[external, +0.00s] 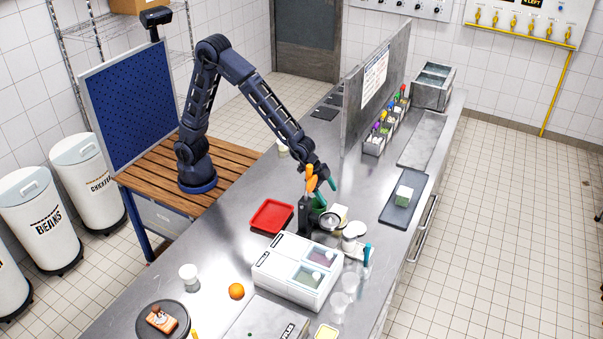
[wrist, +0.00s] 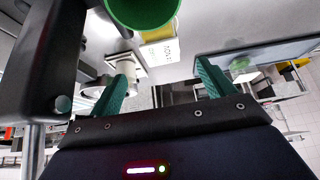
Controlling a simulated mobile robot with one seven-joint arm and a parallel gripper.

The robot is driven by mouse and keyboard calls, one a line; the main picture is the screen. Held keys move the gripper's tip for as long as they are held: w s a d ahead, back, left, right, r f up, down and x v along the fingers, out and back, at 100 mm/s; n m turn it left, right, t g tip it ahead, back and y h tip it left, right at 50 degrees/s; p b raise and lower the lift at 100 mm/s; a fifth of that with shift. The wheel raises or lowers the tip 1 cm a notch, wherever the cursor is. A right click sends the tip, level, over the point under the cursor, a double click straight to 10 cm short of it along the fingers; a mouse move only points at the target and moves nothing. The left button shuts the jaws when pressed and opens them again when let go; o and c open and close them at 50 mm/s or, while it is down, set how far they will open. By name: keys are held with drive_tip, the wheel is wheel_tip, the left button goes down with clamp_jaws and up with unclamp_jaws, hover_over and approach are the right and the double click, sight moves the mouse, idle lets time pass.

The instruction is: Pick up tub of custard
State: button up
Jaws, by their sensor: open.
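My gripper (external: 326,194) is over the counter beside the black utensil holder, its green fingers apart. In the wrist view the gripper (wrist: 164,72) has nothing clearly between its fingers. A yellow container with a white label (wrist: 160,45) stands beyond the fingertips; its print is not readable. A pale container (external: 341,211) shows close to the gripper in the external view, partly hidden. I cannot tell whether either is the tub of custard. A green round object (wrist: 143,8) is at the top of the wrist view, cut off by the edge.
The black holder with orange-handled utensils (external: 307,213) stands close to my gripper. A red tray (external: 271,217) lies to the left. A white unit with lidded bins (external: 282,263) is nearer the camera. A dark tray (external: 394,215) carries a white-and-green block. A tall divider (external: 374,85) stands behind.

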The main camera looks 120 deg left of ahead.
sight(337, 209)
drive_tip(key=x, duration=0.7)
drive_tip(key=shift+w+f, duration=0.1)
drive_tip(key=shift+w, duration=0.1)
drive_tip(key=shift+x, duration=2.6)
drive_tip(key=shift+s+f, duration=0.1)
drive_tip(key=shift+s, duration=0.1)
drive_tip(key=shift+c, duration=0.4)
drive_tip(key=c, duration=1.1)
